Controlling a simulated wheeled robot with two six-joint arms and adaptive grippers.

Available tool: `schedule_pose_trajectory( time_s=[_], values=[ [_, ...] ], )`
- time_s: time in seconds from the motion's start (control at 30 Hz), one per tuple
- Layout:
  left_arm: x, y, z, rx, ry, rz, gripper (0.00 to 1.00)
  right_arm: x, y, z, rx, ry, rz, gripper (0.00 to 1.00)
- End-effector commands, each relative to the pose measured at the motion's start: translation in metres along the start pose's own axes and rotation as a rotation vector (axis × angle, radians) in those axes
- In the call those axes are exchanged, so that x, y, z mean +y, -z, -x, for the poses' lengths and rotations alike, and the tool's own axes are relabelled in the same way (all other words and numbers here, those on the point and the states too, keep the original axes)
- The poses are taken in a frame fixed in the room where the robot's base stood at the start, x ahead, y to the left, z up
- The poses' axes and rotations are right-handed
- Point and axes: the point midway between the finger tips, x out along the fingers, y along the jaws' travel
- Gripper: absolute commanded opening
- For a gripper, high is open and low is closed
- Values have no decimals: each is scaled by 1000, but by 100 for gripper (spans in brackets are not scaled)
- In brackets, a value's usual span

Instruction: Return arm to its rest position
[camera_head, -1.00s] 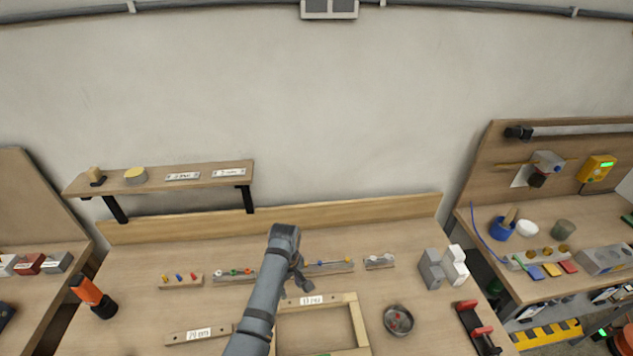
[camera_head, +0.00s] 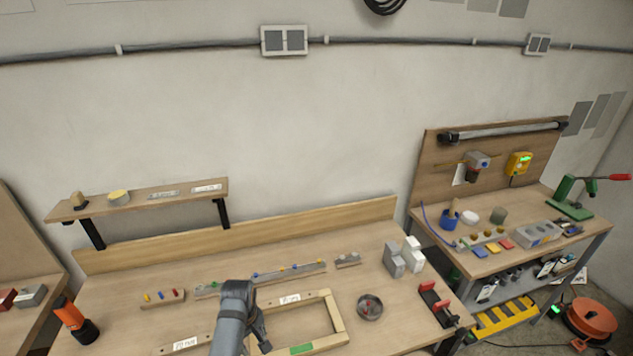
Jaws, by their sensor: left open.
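My left arm rises from the bottom of the head view, over the front of the workbench (camera_head: 225,255). My left gripper (camera_head: 262,335) hangs at the arm's right side, pointing down, and is open with nothing seen in it. It is beside the left edge of a wooden frame (camera_head: 338,318) that lies on the bench. The frame has a white label (camera_head: 289,299) on its far bar and a green patch on its near bar. The arm hides part of the frame's left side. My right gripper is not in view.
An orange and black cylinder (camera_head: 72,318) stands at the left. Small strips with coloured pegs (camera_head: 163,298) line the bench. A round dish (camera_head: 369,306), grey blocks (camera_head: 395,260) and a red-handled tool (camera_head: 437,302) are at the right. A shelf (camera_head: 140,197) is behind; a second bench (camera_head: 510,259) stands right.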

Motion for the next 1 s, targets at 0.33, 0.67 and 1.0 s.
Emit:
schedule_pose_trajectory(
  time_s=[0.33, 0.67, 1.0],
  values=[
    [-73, -12, 8, 95, -23, -232, 42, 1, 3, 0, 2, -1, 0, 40],
    [-132, -38, 44, 203, -29, -534, 42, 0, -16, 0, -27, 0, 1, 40],
    [-167, -73, 95, 292, -33, -839, 42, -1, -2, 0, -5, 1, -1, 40]
  ],
)
